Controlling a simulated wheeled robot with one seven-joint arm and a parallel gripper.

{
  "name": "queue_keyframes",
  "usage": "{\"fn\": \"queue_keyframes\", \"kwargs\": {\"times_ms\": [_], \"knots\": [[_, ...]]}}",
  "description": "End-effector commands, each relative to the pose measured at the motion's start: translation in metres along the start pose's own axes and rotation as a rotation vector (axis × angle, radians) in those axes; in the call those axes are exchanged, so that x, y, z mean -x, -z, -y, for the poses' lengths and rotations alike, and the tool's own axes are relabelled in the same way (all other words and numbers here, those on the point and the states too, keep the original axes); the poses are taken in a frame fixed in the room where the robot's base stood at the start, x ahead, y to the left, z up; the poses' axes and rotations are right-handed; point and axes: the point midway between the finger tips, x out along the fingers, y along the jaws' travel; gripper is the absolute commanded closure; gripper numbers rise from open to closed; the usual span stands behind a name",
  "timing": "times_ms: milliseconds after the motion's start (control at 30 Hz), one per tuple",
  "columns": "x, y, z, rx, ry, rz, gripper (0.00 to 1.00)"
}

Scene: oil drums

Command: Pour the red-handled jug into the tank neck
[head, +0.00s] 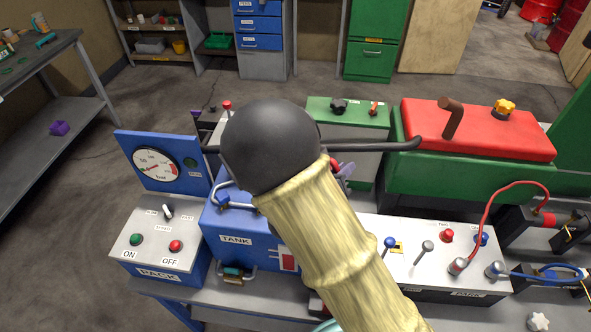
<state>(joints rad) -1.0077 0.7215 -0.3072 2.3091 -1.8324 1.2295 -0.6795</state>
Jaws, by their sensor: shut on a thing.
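The blue tank (236,240), labelled TANK, stands on the bench near the centre. My tan arm and its dark round joint lie across the view above it and cover part of it. I cannot make out the tank neck. My gripper's jaws do not show; they appear hidden behind my arm. The red-handled jug cannot be identified either. Small bits of red and purple (346,171) show just right of my arm, but I cannot tell what they belong to. A dark thin rod with a thicker end (410,144) sticks out to the right behind the round joint.
A grey-blue pack (156,240) with ON and OFF buttons and a gauge (156,165) stands left of the tank. A white control box (425,262) with levers is to the right. A red-lidded green box (475,130) stands behind. Cables lie at far right.

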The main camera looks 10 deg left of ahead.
Motion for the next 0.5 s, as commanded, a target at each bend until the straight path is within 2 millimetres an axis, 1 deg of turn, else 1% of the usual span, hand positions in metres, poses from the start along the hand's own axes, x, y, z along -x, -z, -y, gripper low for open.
{"fn": "queue_keyframes", "kwargs": {"times_ms": [100,500], "knots": [[-0.0002,-0.0035,-0.0002,0.010,0.001,-0.001,1.00],[-0.0010,-0.0070,-0.0022,0.054,0.002,-0.010,1.00]]}}
